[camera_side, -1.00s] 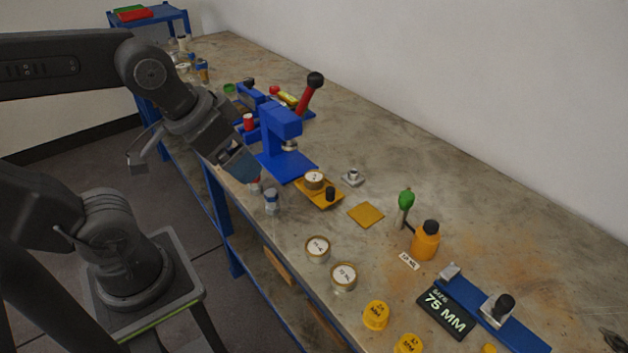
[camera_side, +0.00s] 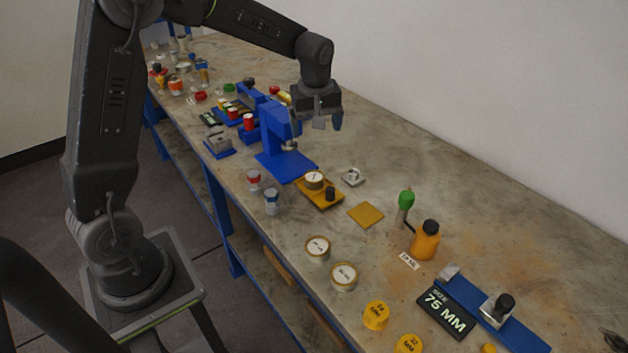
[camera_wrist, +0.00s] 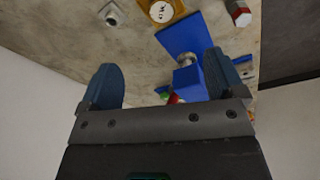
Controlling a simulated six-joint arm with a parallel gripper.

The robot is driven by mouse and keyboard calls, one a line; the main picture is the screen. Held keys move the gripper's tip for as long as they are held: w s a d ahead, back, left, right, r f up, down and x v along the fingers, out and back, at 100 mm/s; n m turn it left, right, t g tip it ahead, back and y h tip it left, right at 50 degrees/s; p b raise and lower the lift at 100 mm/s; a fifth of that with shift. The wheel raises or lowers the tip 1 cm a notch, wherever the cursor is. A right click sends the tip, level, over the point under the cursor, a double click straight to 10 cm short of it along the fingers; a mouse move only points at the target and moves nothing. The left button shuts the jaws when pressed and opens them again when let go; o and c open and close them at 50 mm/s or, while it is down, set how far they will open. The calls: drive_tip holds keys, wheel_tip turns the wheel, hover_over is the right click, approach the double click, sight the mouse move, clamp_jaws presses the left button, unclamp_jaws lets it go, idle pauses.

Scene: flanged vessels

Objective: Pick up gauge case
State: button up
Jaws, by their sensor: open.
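Several round brass cases with white labelled faces are in the side view, and I cannot tell which is the gauge case. One round case (camera_side: 314,179) sits on a yellow plate (camera_side: 324,198) beside the blue press; it also shows at the top of the wrist view (camera_wrist: 161,11). Two more, a smaller round case (camera_side: 317,248) and a larger round case (camera_side: 343,276), stand near the bench's front edge. My gripper (camera_side: 327,124) is raised above the bench, behind and right of the press. In the wrist view its blue fingers (camera_wrist: 163,82) are apart with nothing held.
The blue press (camera_side: 277,140) stands upright near the gripper. The bench along the wall is mostly clear.

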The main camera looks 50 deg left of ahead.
drive_tip(key=n, duration=0.2)
approach(314, 176)
drive_tip(key=f, duration=0.1)
drive_tip(key=w+f, duration=0.1)
drive_tip(key=f, duration=0.1)
drive_tip(key=shift+a+f+g, duration=0.1)
drive_tip(key=shift+f+g, duration=0.1)
drive_tip(key=shift+g, duration=0.2)
drive_tip(key=shift+a+f, duration=0.2)
drive_tip(key=shift+f, duration=1.3)
drive_tip(key=shift+a+f, duration=0.15)
drive_tip(key=shift+f, duration=1.35)
drive_tip(key=c, duration=1.2)
